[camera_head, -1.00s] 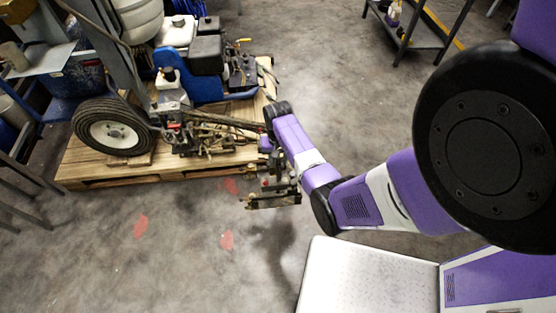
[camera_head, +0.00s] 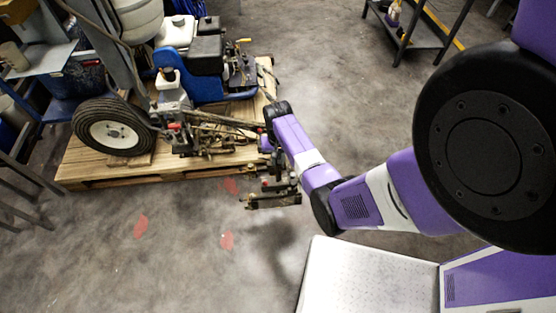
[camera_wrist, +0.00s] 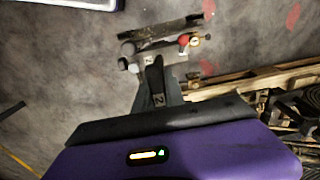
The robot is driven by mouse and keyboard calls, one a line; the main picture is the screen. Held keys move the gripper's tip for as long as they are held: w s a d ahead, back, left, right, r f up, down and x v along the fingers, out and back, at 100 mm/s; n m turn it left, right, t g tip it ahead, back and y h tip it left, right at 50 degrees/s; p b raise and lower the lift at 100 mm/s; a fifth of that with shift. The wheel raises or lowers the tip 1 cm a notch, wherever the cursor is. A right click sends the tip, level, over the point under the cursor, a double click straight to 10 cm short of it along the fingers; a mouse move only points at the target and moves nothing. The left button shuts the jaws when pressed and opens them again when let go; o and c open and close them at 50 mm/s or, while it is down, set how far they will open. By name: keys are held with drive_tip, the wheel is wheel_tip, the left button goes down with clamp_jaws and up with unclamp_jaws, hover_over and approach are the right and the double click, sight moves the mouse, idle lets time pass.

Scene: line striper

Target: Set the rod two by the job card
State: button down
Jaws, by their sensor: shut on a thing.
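That assembly has a red knob (camera_wrist: 183,40), pale knobs and a dark crossbar (camera_wrist: 160,31). In the head view the same assembly (camera_head: 272,200) hangs over the floor in front of the pallet, and my forearm partly covers it. The exact contact at the jaws is small and unclear. No job card can be made out.
The line striper (camera_head: 205,55) stands on a wooden pallet (camera_head: 95,168), its wheel (camera_head: 115,127) at the left. Its rods and brackets reach towards my arm. A dark metal shelf (camera_head: 418,35) stands at the back right. The floor (camera_head: 340,90) between is open, with red marks near the pallet.

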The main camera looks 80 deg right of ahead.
drive_tip(key=shift+r, duration=0.1)
idle(0.6)
wheel_tip(320, 180, up, 5)
drive_tip(key=p, duration=0.4)
drive_tip(key=shift+d+p, duration=0.1)
drive_tip(key=shift+p, duration=0.2)
drive_tip(key=c, duration=1.4)
unclamp_jaws()
drive_tip(key=shift+f, duration=0.3)
drive_tip(key=shift+r, duration=3.9)
